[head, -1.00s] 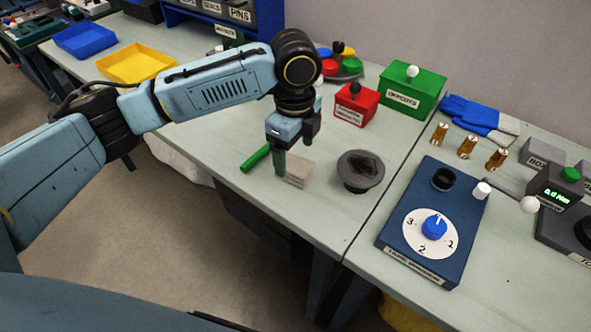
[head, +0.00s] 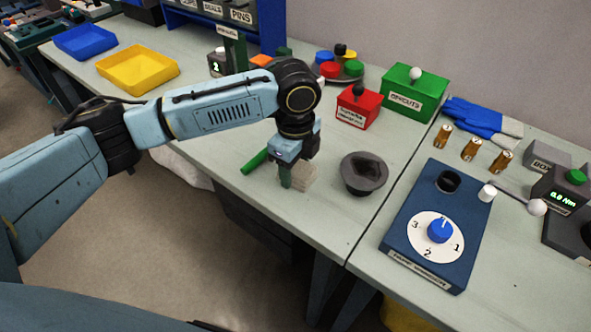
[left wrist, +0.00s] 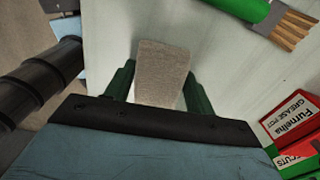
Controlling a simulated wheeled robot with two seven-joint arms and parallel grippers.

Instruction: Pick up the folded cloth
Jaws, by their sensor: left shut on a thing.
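The folded cloth (head: 303,177) is a small grey-beige block near the front edge of the table in the head view. My left gripper (head: 293,183) points down at it. In the left wrist view the cloth (left wrist: 162,72) lies between the two dark green fingers of my left gripper (left wrist: 160,85), which is shut on it. I cannot tell whether the cloth is clear of the table. My right gripper is not in view.
A green-handled brush (head: 255,161) lies just left of the cloth, its bristles (left wrist: 292,28) showing in the wrist view. A dark grey bowl-like pot (head: 364,174) stands to the right. A red box (head: 358,108) and green box (head: 413,92) stand behind. A blue unit (head: 436,226) is farther right.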

